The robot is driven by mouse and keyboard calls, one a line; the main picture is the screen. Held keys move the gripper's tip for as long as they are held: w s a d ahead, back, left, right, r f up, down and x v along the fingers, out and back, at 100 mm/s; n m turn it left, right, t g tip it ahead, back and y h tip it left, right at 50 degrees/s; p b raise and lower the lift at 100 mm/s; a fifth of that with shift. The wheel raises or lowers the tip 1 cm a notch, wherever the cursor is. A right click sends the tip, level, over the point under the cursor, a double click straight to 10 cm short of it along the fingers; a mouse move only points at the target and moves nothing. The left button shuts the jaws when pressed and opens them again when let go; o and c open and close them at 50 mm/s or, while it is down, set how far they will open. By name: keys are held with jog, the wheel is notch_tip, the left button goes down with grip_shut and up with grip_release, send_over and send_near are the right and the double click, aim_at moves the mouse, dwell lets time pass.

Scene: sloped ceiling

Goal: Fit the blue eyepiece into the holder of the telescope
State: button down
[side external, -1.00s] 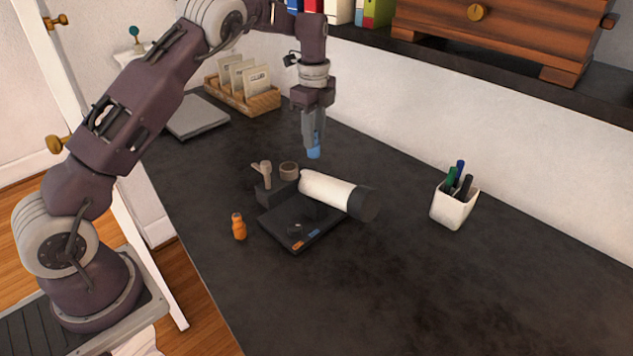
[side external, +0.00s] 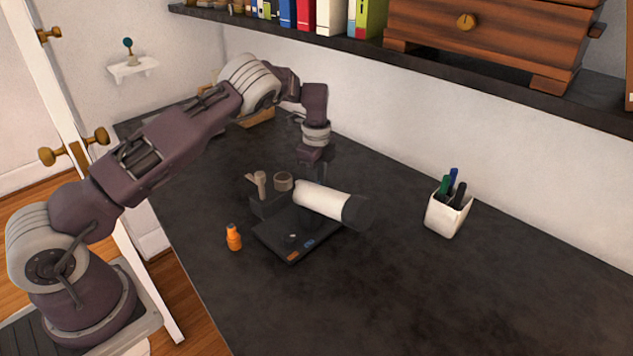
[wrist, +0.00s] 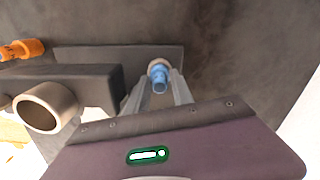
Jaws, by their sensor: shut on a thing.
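My gripper (wrist: 158,82) is shut on the blue eyepiece (wrist: 158,76), held between the fingertips in the wrist view. A pale rim shows around the eyepiece's far end; I cannot tell whether it is part of the eyepiece or of the telescope. In the side view the telescope (side external: 324,200) is a white tube with a black end, lying tilted above a dark base (side external: 272,238). It hides the fingertips and eyepiece there. The holder cannot be made out surely. A beige ring (side external: 283,181) on a dark block stands left of my gripper, also in the wrist view (wrist: 45,106).
An orange eyepiece (side external: 234,238) stands left of the base. A white pen cup (side external: 446,216) stands to the right. A shelf (side external: 420,62) with books and a wooden chest runs along the wall. The front right of the dark table is clear.

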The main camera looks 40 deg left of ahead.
jog(key=c, duration=1.4)
grip_release()
jog(key=s+d+r+n+t+h, duration=0.1)
jog(key=s+r+n, duration=0.25)
jog(key=r, duration=0.85)
jog(key=s+d+r+n+t, duration=0.15)
jog(key=s+r, duration=0.25)
jog(key=r, duration=0.9)
jog(key=s+d+r+n, duration=0.5)
jog(key=s+r, duration=0.2)
jog(key=s, duration=0.4)
jog(key=s+d+f+n+t, duration=0.1)
jog(key=s, duration=0.6)
jog(key=s+d+f+n+t, duration=0.1)
jog(key=s+f+n, duration=0.1)
jog(key=s, duration=0.4)
jog(key=s+d+f+n+t+y, duration=0.1)
jog(key=s+d+n, duration=0.1)
jog(key=s, duration=0.5)
jog(key=shift+s+f, duration=0.35)
